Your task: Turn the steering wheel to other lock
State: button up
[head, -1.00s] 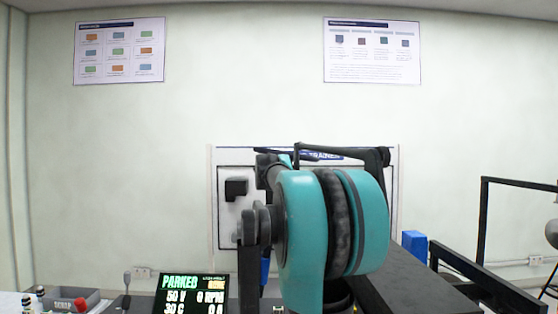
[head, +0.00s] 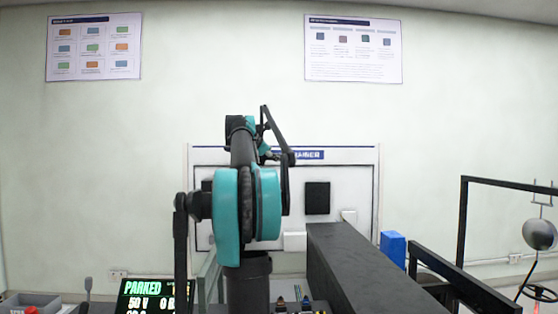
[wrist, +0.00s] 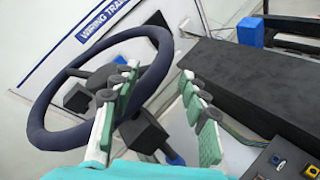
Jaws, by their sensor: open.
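The steering wheel (wrist: 46,103) has a thick dark rim and shows in the left half of the wrist view, tilted. My gripper (wrist: 157,70) is open in the wrist view, with its teal padded fingers pointing toward the wheel. The left finger overlaps the rim's lower right part, and the right finger is outside the rim. The rim's right side shows in the gap between the fingertips. Whether a finger touches the rim I cannot tell. In the head view my arm blocks the middle, and I cannot clearly make out the wheel or fingers there.
A long black box (head: 350,270) lies right of my arm, with a blue block (head: 393,247) beyond it. A black frame (head: 462,225) stands at the right. A screen reading PARKED (head: 150,300) is at lower left. The wiring trainer board (head: 340,170) stands behind.

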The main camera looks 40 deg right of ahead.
jog(key=x, duration=0.9)
jog(key=shift+d+f, duration=0.1)
grip_shut()
